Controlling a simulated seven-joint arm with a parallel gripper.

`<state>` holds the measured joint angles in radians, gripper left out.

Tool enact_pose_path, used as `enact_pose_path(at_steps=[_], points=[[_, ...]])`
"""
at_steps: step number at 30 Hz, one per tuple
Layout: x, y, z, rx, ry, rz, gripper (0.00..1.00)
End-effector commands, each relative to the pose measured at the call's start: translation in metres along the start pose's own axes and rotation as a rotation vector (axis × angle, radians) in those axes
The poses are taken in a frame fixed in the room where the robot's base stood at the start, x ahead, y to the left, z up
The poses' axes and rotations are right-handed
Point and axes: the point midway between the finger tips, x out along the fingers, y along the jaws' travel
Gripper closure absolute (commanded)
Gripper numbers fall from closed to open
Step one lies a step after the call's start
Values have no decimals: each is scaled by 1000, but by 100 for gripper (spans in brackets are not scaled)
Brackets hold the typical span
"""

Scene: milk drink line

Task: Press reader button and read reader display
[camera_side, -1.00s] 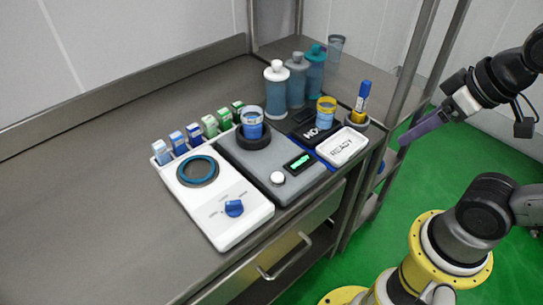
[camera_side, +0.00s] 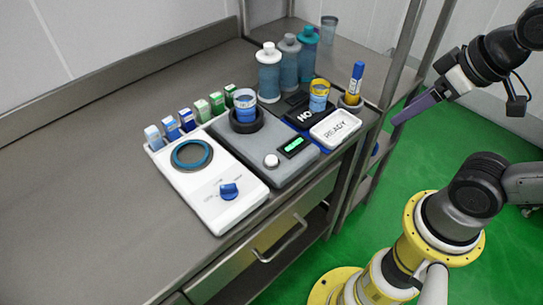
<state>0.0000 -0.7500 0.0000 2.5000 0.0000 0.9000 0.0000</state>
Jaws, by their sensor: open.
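The reader is a grey box (camera_side: 248,155) on the steel bench. Its round white button (camera_side: 271,160) is near the front edge. The reader display (camera_side: 293,145) is lit green beside the button; its text is too small to read. A cup with blue contents (camera_side: 245,108) stands in the dark ring on the reader. My gripper (camera_side: 398,118) is open and empty, off to the right of the bench, well apart from the button. Its purple-grey fingers point down and left.
A white unit with a blue knob (camera_side: 229,191) and several small cartons (camera_side: 187,119) is left of the reader. A white READY tray (camera_side: 335,129), a dark HOLD pad (camera_side: 301,116) with a yellow-banded cup (camera_side: 319,94), a blue marker (camera_side: 357,78) and several bottles (camera_side: 269,72) stand right and behind.

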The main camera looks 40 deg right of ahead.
Motion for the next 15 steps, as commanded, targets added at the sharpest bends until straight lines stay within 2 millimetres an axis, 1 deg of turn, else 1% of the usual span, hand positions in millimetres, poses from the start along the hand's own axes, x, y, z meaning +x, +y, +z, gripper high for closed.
enact_pose_path(at_steps=[2,3,8,9,11,15], points=[[0,0,0,0,0,0,24],[0,0,0,0,0,0,28],[0,0,0,0,0,0,56],[0,0,0,0,0,0,64],[0,0,0,0,0,0,74],[0,0,0,0,0,0,100]])
